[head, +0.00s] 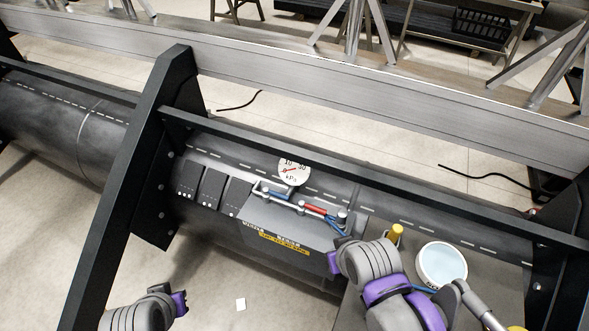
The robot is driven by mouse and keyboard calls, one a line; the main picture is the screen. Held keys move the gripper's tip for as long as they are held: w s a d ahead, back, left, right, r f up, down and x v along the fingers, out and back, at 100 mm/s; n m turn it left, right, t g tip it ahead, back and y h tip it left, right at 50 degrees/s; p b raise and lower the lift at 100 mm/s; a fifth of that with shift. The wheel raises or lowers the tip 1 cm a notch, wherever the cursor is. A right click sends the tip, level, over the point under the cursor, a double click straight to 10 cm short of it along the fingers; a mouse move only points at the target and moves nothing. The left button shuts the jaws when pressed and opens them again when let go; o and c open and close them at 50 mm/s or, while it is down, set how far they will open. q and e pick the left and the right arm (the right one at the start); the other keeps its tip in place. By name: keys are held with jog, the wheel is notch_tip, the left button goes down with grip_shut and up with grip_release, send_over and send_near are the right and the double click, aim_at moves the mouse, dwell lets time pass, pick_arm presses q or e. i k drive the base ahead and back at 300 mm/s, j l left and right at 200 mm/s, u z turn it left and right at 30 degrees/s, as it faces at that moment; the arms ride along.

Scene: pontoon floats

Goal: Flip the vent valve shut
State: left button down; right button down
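A small manifold of pipe fittings (299,205) sits on top of a grey box on the dark float. It carries a red lever (315,210) and blue parts at either side, one at left (274,192) and one at right (337,224). I cannot tell for sure which part is the vent valve or how it is set. A round white kPa gauge (293,171) stands just behind the manifold. My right arm is low at the right, in front of the box's right end. My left arm is at the bottom left, away from the manifold.
A yellow-capped item (397,232) and a white tub of pale liquid (441,266) stand right of the box. A grey and yellow tool (478,305) lies nearby. Dark frame posts (135,165) and a long rail (400,187) bound the float. Floor at lower left is mostly clear.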

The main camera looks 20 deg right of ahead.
aim_at(266, 190)
jog(key=i+j+z, duration=0.15)
jog(key=i+j, duration=0.2)
jog(key=i+j+z, duration=0.1)
jog(key=i+j, duration=0.25)
jog(key=j, duration=0.2)
